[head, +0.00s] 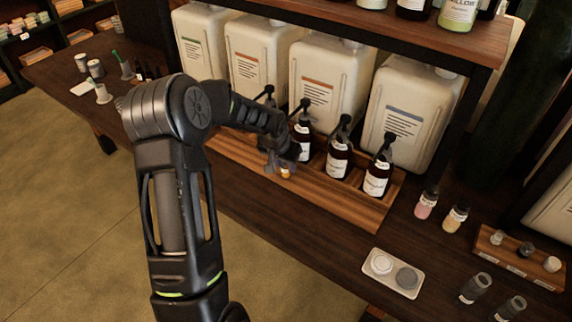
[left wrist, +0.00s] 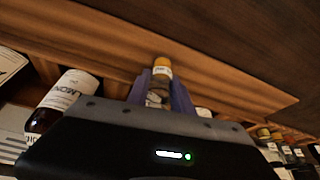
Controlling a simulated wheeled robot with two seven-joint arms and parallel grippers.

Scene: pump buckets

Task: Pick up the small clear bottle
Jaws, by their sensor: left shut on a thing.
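My left gripper (head: 281,166) is in front of the wooden rack of pump bottles, shut on a small clear bottle. In the left wrist view the small clear bottle (left wrist: 161,72) shows a yellow-orange end and a pale label, between the two purple-grey fingers of my left gripper (left wrist: 161,84). In the head view only a little of the small clear bottle (head: 286,174) shows below the fingers. The gripper hides the rest, and I cannot tell whether it touches the rack. My right gripper is not in view.
Dark pump bottles (head: 338,160) stand in the wooden rack (head: 340,199), with large white containers (head: 405,110) behind. A pink bottle (head: 426,205) and a yellowish bottle (head: 455,218) stand to the right. A pale tray (head: 393,287) holds two round lids. The front table strip is mostly clear.

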